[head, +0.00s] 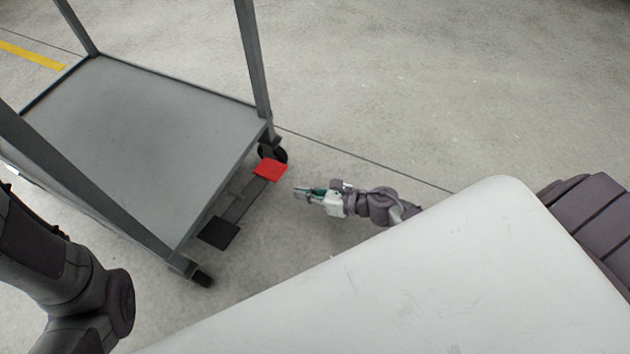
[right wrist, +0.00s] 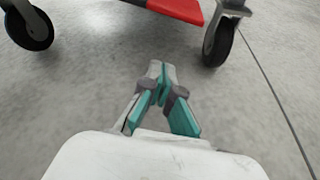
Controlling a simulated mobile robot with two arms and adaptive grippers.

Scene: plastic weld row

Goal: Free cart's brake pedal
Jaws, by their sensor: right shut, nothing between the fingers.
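The cart (head: 150,115) is a grey metal cart on casters at the left of the head view. At its near right end is a pedal bar with a red pad (head: 270,169) at one end and a black pad (head: 219,233) at the other. The red pad also shows at the top of the right wrist view (right wrist: 180,8), between two casters. My right gripper (head: 299,191) is shut and empty, low over the floor, just right of the red pad and apart from it. Its fingertips meet in the right wrist view (right wrist: 161,70). My left gripper is out of view.
Casters (head: 272,153) stand at the cart's corners, one close behind the red pad. A grey post (head: 254,60) rises from that corner. The concrete floor (head: 420,90) is clear to the right. A yellow floor stripe (head: 32,55) lies at the far left.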

